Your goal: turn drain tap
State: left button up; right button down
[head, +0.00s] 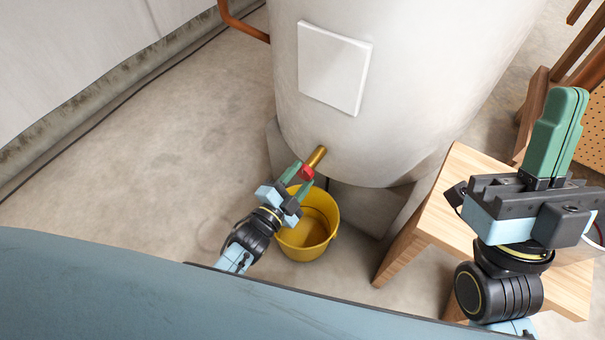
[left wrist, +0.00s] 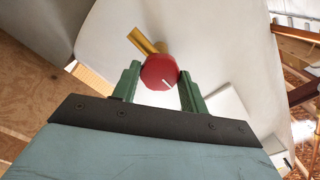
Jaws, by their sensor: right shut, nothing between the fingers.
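The drain tap is a brass pipe (head: 317,156) low on the pale tank, with a round red knob (head: 306,172). My left gripper (head: 301,178) is at the knob, with a green finger on each side. In the left wrist view the red knob (left wrist: 159,72) fills the gap between the fingertips, which appear to touch its sides. A short white mark on it slants. The brass pipe (left wrist: 147,42) runs up and left behind it. My right gripper (head: 562,120) is shut and empty, raised at the right, far from the tap.
A yellow bucket (head: 307,240) stands on the floor below the tap. The large tank (head: 400,80) rises behind it. A wooden stool (head: 440,215) stands to the right, under my right arm. The floor at left is clear up to the wall.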

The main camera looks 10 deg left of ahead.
pick_arm(q)
jog(key=shift+c, duration=0.9)
jog(key=shift+r+n+p, duration=0.1)
jog(key=shift+n+p, duration=0.2)
jog(key=shift+n, duration=0.8)
